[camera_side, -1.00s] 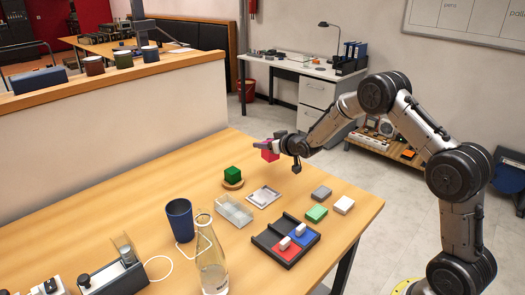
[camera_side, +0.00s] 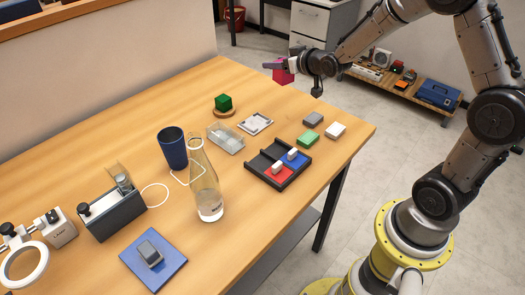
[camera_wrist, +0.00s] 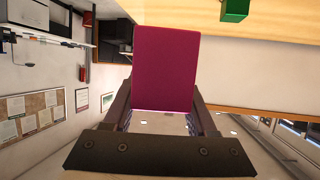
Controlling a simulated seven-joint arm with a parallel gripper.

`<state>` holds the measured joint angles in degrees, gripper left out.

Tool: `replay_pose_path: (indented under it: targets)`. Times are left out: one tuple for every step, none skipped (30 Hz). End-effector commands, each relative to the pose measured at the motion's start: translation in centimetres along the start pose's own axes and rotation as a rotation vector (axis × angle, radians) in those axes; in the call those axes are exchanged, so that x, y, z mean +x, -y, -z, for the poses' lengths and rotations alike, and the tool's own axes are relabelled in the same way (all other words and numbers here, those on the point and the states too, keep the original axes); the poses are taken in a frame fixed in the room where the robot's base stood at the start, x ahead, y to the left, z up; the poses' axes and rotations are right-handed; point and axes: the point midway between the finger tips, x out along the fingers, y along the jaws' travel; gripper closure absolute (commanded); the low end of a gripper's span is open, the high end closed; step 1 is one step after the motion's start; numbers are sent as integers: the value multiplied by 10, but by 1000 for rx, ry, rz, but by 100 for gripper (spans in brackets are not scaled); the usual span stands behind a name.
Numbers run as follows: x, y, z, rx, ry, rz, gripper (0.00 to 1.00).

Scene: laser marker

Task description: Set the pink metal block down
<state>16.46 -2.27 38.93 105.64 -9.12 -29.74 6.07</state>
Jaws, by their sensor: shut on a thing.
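The pink metal block (camera_side: 283,76) is held in my gripper (camera_side: 272,67), up in the air over the far right part of the table. In the wrist view the block (camera_wrist: 165,68) fills the middle between the two fingers of my gripper (camera_wrist: 163,112). The fingers are shut on its sides. Nothing shows beneath the block in contact with it.
A green cube (camera_side: 223,102) sits on a round wooden coaster. Nearby are a white-framed plate (camera_side: 255,124), a clear tray (camera_side: 226,138), a dark compartment tray (camera_side: 262,161) and several small blocks (camera_side: 312,119). A glass bottle (camera_side: 206,190) and a blue cup (camera_side: 172,148) stand nearer.

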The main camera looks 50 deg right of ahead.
Motion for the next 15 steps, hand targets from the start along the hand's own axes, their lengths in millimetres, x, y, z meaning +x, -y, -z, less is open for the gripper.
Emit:
replay_pose_path:
  targets:
    - [-2, 8, 2, -12, -8, 25, 100]
    - [-4, 13, -2, -18, -8, 42, 100]
    - [-8, 20, -6, -31, -7, 69, 100]
    - [-13, 26, -8, -40, -9, 91, 100]
    - [-18, 32, -9, -50, -10, 115, 100]
    - [-28, 40, -10, -64, -12, 149, 100]
    - [-35, 47, -11, -77, -13, 176, 100]
    - [-43, 54, -12, -89, -14, 204, 100]
    - [-55, 63, -14, -104, -14, 241, 100]
    - [-64, 69, -15, -116, -14, 269, 100]
    - [-74, 76, -17, -127, -14, 297, 100]
    - [-87, 85, -19, -143, -15, 336, 100]
    - [-97, 92, -21, -155, -15, 365, 100]
    - [-108, 98, -24, -167, -14, 394, 100]
    - [-122, 107, -28, -184, -15, 435, 100]
